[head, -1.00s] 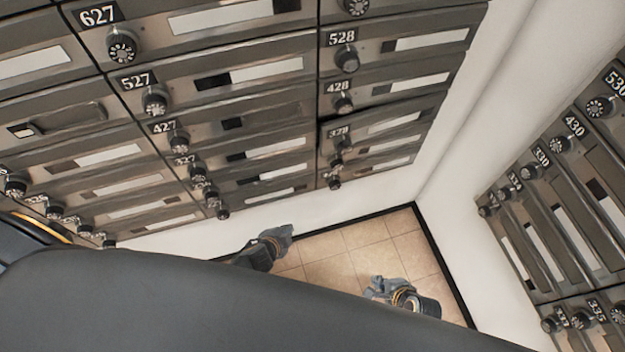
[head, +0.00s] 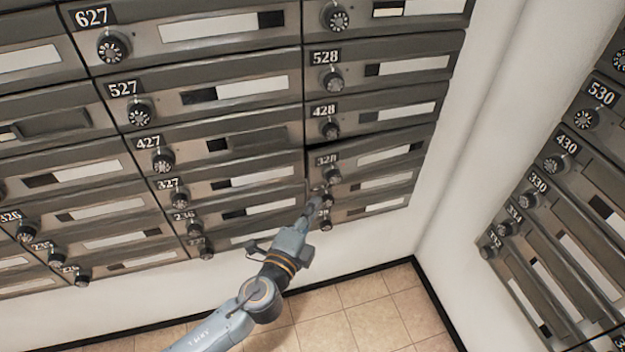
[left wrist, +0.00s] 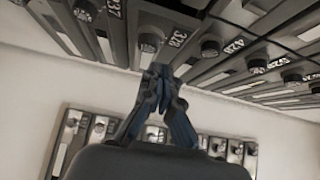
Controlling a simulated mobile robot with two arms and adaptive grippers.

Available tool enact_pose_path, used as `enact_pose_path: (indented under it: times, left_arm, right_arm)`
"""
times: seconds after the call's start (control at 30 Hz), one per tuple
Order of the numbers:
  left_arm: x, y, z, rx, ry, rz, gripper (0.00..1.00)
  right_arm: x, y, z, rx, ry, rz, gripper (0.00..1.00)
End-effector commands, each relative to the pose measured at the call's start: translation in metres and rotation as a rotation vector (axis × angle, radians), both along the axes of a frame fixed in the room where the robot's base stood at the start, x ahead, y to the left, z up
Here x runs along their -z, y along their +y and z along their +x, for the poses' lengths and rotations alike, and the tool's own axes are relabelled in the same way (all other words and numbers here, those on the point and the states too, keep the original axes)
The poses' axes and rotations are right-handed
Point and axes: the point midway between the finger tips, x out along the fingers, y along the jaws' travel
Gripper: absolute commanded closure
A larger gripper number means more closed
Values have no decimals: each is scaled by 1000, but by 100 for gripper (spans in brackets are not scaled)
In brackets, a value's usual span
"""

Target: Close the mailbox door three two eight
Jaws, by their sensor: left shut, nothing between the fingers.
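The mailbox door 328 (head: 372,158) is a grey metal panel with a black dial and a white label strip, in the right column of the head view. A dark gap runs along its top edge, so it looks slightly ajar. My left gripper (head: 316,198) is shut and empty, its tip by the lower left of that door, near the dials. Whether it touches the door cannot be told. In the left wrist view the closed fingertips (left wrist: 160,72) are just below the 328 plate (left wrist: 178,38). My right gripper is not in view.
Door 428 (head: 385,114) is above and door 327 (head: 228,185) to the left; both look flush. A white wall and another bank of mailboxes (head: 555,235) stand on the right. The tiled floor (head: 370,315) below is clear.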

Motion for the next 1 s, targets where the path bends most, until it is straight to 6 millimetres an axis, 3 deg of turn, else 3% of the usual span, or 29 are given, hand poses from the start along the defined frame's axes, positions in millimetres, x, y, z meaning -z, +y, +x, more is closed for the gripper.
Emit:
enact_pose_path:
  times: [0.2,0.4,1.0]
  left_arm:
    - [-2,-18,45,-2,-1,1,100]
    - [0,-6,71,-2,1,2,100]
    - [2,1,85,-3,2,0,100]
  right_arm:
    - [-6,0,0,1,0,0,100]
    - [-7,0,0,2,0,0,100]
    - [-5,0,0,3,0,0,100]
